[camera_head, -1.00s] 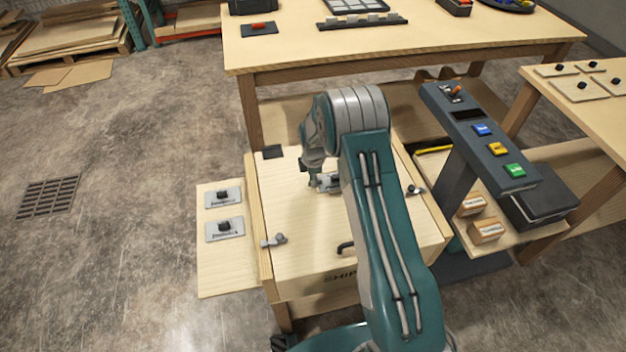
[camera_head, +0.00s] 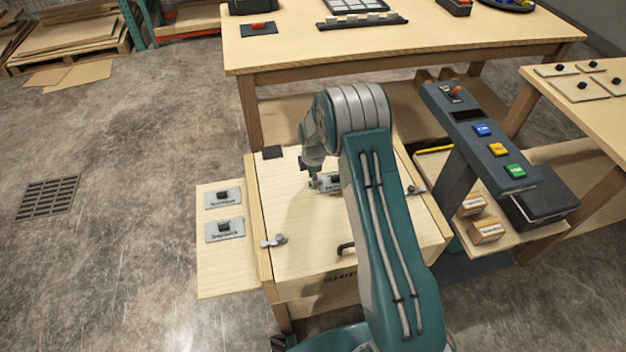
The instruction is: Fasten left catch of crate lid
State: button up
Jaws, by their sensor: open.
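The wooden crate lid (camera_head: 300,219) lies flat on the crate in front of me, with a dark handle (camera_head: 345,247) near its front edge. The left catch (camera_head: 273,241) is a small grey metal piece at the lid's left edge. A similar right catch (camera_head: 416,190) sits at the lid's right edge. My gripper (camera_head: 316,183) is open above the middle of the lid, apart from both catches. Part of it is hidden behind my arm.
A side board (camera_head: 228,277) on the left holds two labelled plates with dark knobs (camera_head: 224,230). A console (camera_head: 488,140) with blue, yellow and green buttons stands on the right. A large table (camera_head: 400,50) stands behind.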

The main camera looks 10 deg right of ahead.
notch_tip(320, 180, up, 11)
dwell(0.3)
jog(key=shift+r, duration=0.1)
jog(key=s+r+m+t, duration=0.1)
jog(key=s+r+m, duration=0.5)
jog(key=r, duration=0.5)
jog(key=s+r+m+t, duration=0.2)
jog(key=s+r+m, duration=0.1)
jog(key=s+r, duration=0.7)
jog(key=s+r+m+t, duration=0.1)
jog(key=s+m, duration=0.3)
jog(key=s, duration=0.5)
jog(key=s+r+m+t, duration=0.1)
jog(key=s+r+m, duration=0.2)
jog(key=s, duration=0.6)
jog(key=shift+s+a+r+m+t, duration=0.3)
jog(key=shift+s+m, duration=0.1)
jog(key=shift+m, duration=0.7)
